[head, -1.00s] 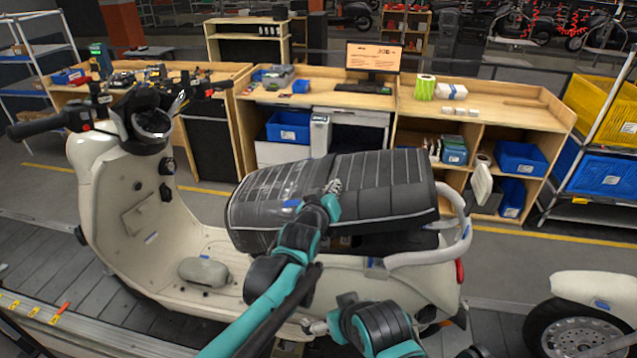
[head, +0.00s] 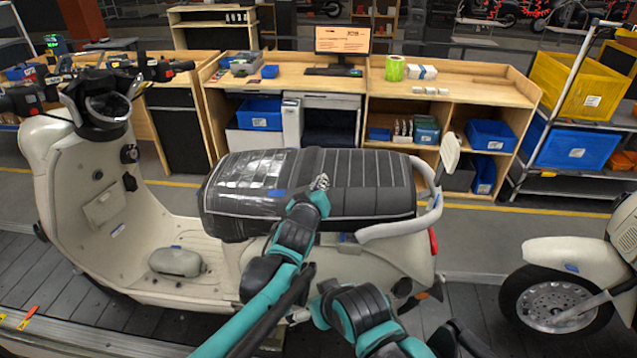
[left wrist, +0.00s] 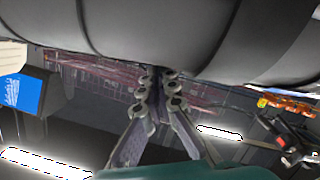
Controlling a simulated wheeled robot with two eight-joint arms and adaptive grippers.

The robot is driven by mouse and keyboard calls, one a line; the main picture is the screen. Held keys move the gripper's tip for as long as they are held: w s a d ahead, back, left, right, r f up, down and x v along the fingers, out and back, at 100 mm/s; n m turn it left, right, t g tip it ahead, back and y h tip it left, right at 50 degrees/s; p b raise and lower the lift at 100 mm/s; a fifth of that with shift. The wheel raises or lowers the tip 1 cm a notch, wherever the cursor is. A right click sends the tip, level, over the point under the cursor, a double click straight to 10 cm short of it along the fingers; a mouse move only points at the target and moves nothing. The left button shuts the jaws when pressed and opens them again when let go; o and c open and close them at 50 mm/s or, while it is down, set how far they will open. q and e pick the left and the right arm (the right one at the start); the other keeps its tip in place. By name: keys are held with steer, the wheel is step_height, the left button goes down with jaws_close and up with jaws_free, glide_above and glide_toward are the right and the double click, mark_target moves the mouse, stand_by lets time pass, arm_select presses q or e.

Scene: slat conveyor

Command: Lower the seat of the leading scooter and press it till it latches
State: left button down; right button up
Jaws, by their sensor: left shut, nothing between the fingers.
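The leading scooter (head: 215,258) is cream, facing left on the slat conveyor. Its black, ribbed seat (head: 375,180) lies down, nearly level, over the body, with a thin dark line along its lower rear edge; I cannot tell whether it is latched. My left gripper (head: 320,182) is shut and empty, its tips at the seat top near the middle. In the left wrist view the closed fingers (left wrist: 160,78) meet the grey seat surface (left wrist: 165,35). My right arm is low in front of the scooter's rear body; its gripper (head: 298,316) is small and partly hidden.
A second cream scooter (head: 575,262) stands behind at the right, beyond a gap. The curved grab rail (head: 405,226) rises around the seat's rear. A wooden workbench (head: 285,85) with bins and a monitor stands beyond an open floor strip.

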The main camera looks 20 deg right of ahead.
arm_select(q)
steer(key=shift+s+d+f, duration=0.15)
steer(key=shift+s+f, duration=0.15)
steer(key=shift+f, duration=0.1)
steer(key=r+p, duration=0.2)
steer(key=r, duration=0.1)
steer(key=r+p, duration=0.2)
steer(key=shift+w+r, duration=0.25)
steer(key=v, duration=0.9)
steer(key=s+a+f+n+g+y+b, duration=0.1)
steer(key=a+f+y+b, duration=0.4)
steer(key=a, duration=0.8)
steer(key=s+a+f+n+y+b, duration=0.1)
steer(key=a+f+y+b, duration=0.15)
steer(key=a+f, duration=0.75)
steer(key=s+a+f+g+y+b, duration=0.1)
steer(key=s+a+f+g+b, duration=0.1)
steer(key=s+a+f+b, duration=0.2)
steer(key=s+a+f+g+y+b, duration=0.1)
steer(key=s+a+f+g+b, duration=0.1)
steer(key=s+a+f, duration=0.8)
steer(key=s+a+b, duration=0.1)
steer(key=a, duration=0.4)
steer(key=shift+a+b, duration=0.2)
steer(key=shift+b, duration=0.2)
